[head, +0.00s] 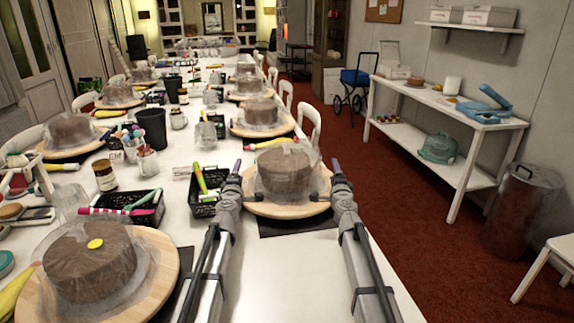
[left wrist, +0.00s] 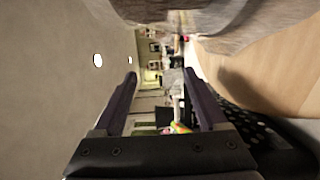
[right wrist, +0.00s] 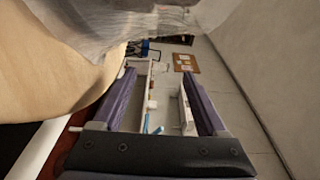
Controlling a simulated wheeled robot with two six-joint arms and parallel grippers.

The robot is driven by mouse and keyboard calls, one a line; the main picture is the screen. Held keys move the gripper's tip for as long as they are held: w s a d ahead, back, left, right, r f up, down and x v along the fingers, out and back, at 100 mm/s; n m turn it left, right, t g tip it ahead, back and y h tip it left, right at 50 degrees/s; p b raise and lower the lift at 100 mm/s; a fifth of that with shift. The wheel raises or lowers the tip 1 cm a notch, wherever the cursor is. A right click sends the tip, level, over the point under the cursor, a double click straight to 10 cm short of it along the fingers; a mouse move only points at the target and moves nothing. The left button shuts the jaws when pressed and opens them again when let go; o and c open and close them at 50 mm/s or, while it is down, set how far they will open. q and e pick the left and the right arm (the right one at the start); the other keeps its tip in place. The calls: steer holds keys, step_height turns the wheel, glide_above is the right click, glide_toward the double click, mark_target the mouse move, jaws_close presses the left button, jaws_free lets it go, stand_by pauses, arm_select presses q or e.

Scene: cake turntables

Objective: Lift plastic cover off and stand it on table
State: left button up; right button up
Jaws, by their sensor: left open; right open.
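A brown cake (head: 284,170) sits on a round wooden turntable (head: 288,210) in the middle of the head view. A crinkled clear plastic cover (head: 284,149) drapes over it. My left gripper (head: 238,170) is open beside the cover's left side. My right gripper (head: 336,170) is open beside its right side. In the left wrist view the cover (left wrist: 225,25) is at the top right, outside the open fingers (left wrist: 160,78). In the right wrist view it (right wrist: 90,35) is at the top left, outside the open fingers (right wrist: 158,75). I see nothing held.
A black basket with markers (head: 203,208) stands left of the turntable. Another covered cake (head: 90,262) is at the front left, and more stand further back. A white chair (head: 309,121) is behind on the right. White tabletop (head: 265,270) shows between my arms.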

arm_select(q)
steer(key=w, duration=0.5)
steer(key=shift+w, duration=0.15)
arm_select(e)
steer(key=w, duration=0.5)
steer(key=shift+w, duration=0.15)
arm_select(q)
steer(key=shift+d, duration=0.35)
arm_select(e)
steer(key=shift+a, duration=0.35)
arm_select(q)
steer(key=shift+d, duration=0.4)
arm_select(e)
steer(key=shift+a, duration=0.4)
arm_select(q)
steer(key=shift+d, duration=0.1)
arm_select(e)
steer(key=shift+a, duration=0.1)
